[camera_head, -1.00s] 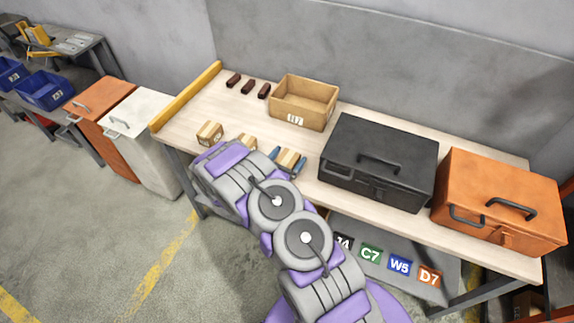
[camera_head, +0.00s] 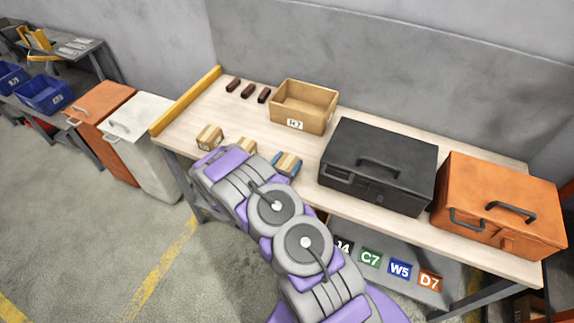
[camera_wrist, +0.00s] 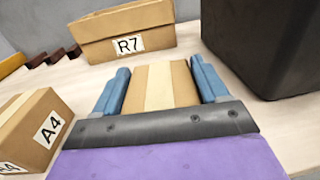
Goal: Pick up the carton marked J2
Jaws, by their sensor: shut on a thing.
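A small cardboard carton with a pale tape strip (camera_wrist: 158,88) is between the two blue fingers of my gripper (camera_wrist: 160,90) in the wrist view. The fingers press on its left and right sides. In the head view the same carton (camera_head: 288,163) is at the table's front edge, partly hidden by the gripper; I cannot tell whether it is lifted. No marking shows on it, so I cannot read whether it is J2. A carton marked A4 (camera_wrist: 35,128) sits left of my gripper. In the head view, two other small cartons (camera_head: 209,137) (camera_head: 246,147) stand to the left, one partly behind my arm.
An open cardboard box marked R7 (camera_wrist: 125,30) stands behind the held carton. A black case (camera_head: 378,165) is close on the right, with an orange case (camera_head: 502,205) beyond it. Dark small blocks (camera_head: 248,90) lie at the back left. A yellow rail (camera_head: 186,97) edges the table's left end.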

